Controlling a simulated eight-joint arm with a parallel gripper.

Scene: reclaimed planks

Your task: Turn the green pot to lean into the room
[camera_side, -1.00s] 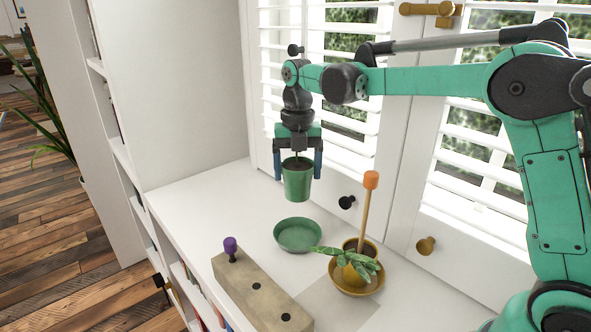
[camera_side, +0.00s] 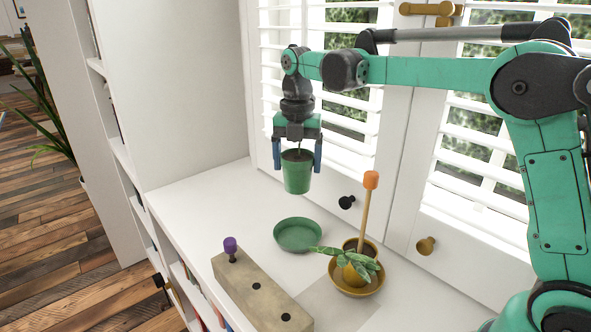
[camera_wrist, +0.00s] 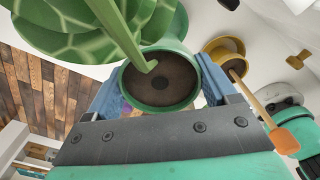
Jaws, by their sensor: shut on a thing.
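The green pot (camera_side: 297,177), with dark soil, hangs upright between the fingers of my gripper (camera_side: 298,158), which is shut on it. It is held in the air above the empty green saucer (camera_side: 297,235). In the wrist view, the pot (camera_wrist: 162,107) sits between the blue fingers (camera_wrist: 160,92). A bent pale-green stem (camera_wrist: 130,45) rises from its soil, and large veined green leaves (camera_wrist: 60,30) fill the upper left. In the side view only a short piece of stem shows, and I cannot make out those leaves.
A wooden block (camera_side: 262,293) with a purple-topped peg (camera_side: 230,247) lies at the sill's front edge. Shuttered windows (camera_side: 345,60) stand behind; the left sill is clear.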

